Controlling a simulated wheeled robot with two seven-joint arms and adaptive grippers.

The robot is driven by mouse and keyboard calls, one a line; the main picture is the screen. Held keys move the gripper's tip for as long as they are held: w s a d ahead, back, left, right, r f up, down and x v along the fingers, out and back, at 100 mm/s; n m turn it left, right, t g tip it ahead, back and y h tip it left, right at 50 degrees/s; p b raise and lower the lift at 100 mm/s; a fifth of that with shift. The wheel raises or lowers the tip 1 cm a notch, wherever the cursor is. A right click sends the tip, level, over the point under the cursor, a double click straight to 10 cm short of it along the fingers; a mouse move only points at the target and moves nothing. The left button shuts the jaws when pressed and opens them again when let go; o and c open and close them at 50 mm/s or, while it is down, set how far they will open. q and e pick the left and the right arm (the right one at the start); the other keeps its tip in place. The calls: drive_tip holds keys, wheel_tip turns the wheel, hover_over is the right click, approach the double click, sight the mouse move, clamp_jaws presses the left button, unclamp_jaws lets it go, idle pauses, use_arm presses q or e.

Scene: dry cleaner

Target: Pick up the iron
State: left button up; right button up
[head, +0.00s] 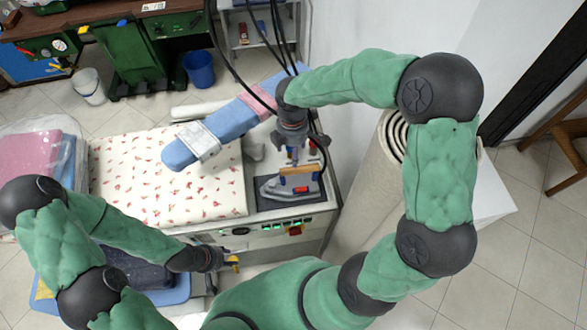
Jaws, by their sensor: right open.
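The iron (279,187) rests on a dark pad (262,204) at the right end of the pressing table. It has a grey body, an orange-brown handle and a red part at its side. My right gripper (295,163) points down from above, with its fingers at the iron's handle. It is open, and I cannot tell whether the fingers touch the handle. It hides part of the iron's far side. My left gripper (228,263) is low, in front of the table and away from the iron. Its fingers are too small to read.
The table (112,186) has a cover with a small red pattern. A blue padded board (235,122) crosses above it. Dark cables hang near my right gripper. A control panel (270,231) runs along the front edge.

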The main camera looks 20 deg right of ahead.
drive_tip(key=shift+w+d+f, duration=0.15)
drive_tip(key=shift+f, duration=0.1)
drive_tip(key=f, duration=0.4)
drive_tip(key=shift+s+f+b, duration=0.15)
drive_tip(key=shift+s+b, duration=0.05)
drive_tip(key=shift+b, duration=0.15)
drive_tip(key=shift+w+f, duration=0.1)
drive_tip(key=shift+f, duration=0.3)
wheel_tip(320, 180, down, 5)
drive_tip(key=shift+b, duration=0.45)
clamp_jaws()
drive_tip(key=shift+w+r, duration=0.1)
drive_tip(key=shift+r, duration=0.1)
